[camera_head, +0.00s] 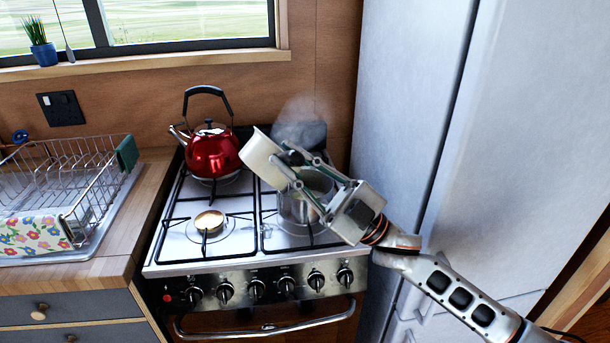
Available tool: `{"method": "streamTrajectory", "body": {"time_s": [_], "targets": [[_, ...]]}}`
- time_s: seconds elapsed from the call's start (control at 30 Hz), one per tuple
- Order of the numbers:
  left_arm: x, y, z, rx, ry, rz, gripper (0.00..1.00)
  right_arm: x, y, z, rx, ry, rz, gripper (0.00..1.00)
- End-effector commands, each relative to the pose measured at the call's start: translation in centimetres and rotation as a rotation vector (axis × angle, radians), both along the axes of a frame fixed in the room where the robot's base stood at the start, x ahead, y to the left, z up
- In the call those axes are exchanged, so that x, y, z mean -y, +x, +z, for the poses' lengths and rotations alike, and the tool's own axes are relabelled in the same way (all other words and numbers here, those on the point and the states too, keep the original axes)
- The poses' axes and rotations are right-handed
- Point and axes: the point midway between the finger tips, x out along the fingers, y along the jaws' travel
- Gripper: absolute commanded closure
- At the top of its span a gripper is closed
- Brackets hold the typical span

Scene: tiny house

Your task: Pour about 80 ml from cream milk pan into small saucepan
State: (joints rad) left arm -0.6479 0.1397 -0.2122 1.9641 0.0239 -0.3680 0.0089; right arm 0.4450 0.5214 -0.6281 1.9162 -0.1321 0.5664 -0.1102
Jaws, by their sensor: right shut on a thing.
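The cream milk pan (260,158) is held in the air above the stove's right side, tilted well over. My right gripper (296,170) is shut on it, coming in from the right. The small saucepan (293,212) is a shiny metal pan on the front right burner, below the gripper and the cream pan. The gripper partly hides it, and I cannot make out the level inside. No stream of liquid between the pans is clear to me. My left gripper is not in view.
A red kettle (212,153) stands on the back left burner. A dark pan (303,133) with steam over it is at the back right. The front left burner (209,221) is empty. A dish rack (70,185) stands left, a tall fridge (410,110) right.

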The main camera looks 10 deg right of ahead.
Motion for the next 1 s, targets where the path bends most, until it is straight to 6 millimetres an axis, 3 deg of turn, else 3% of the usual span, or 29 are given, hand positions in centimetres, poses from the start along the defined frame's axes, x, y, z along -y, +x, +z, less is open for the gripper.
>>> {"method": "streamTrajectory", "body": {"time_s": [1.0], "targets": [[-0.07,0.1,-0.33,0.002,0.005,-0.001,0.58,0.17,-0.17,0.19,-0.014,0.049,0.007,1.0]]}}
